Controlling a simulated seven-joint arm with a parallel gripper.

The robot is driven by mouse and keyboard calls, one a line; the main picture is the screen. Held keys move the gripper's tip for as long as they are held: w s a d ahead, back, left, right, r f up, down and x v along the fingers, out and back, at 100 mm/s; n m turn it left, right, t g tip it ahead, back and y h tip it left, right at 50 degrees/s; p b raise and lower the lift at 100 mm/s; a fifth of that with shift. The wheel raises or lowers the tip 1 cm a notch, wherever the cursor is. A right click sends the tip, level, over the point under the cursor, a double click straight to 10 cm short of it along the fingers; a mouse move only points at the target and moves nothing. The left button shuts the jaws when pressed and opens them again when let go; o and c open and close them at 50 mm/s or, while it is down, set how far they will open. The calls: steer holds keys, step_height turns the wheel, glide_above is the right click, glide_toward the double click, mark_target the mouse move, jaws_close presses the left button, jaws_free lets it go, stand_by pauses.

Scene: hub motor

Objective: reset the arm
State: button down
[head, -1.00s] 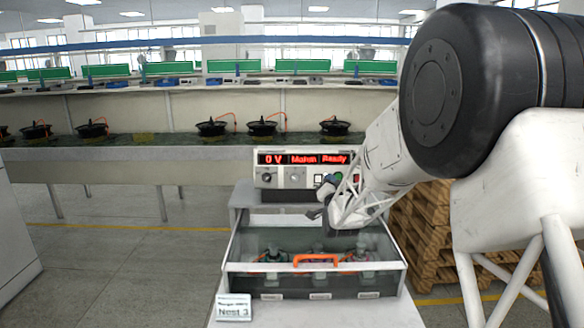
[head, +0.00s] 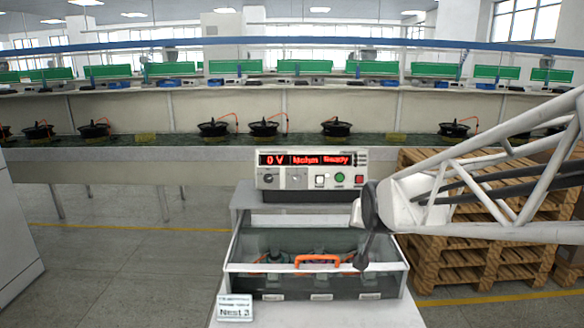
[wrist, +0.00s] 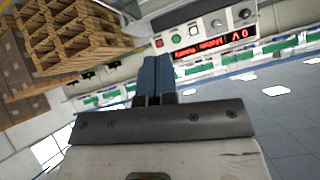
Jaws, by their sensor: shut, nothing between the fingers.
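My gripper (head: 362,256) hangs at the right side of the test box in the head view, its fingers dark and pointing down, apparently in front of or above the box's right part. In the wrist view the two blue-grey fingers (wrist: 154,74) are together with nothing between them. The tester (head: 311,174) stands behind the box, its red display reading "0 V", a blurred word and "Ready". It also shows upside down in the wrist view (wrist: 203,36).
The clear-lidded test box (head: 240,283) with an orange handle (head: 318,260) sits on a white stand with a "Nest 3" card (head: 235,308). Wooden pallets (head: 470,262) stand at right. A conveyor (head: 120,168) with several hub motors runs behind. The floor at left is clear.

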steer(key=s+f+n+g, duration=0.1)
steer(key=s+f+g, duration=0.1)
steer(key=s, duration=1.2)
steer(key=s+d+f+n+g, duration=0.1)
steer(key=s+g, duration=0.4)
steer(key=s, duration=0.9)
steer(key=shift+s+d+f, duration=0.2)
steer(key=shift+s+f, duration=0.1)
steer(key=shift+f, duration=0.25)
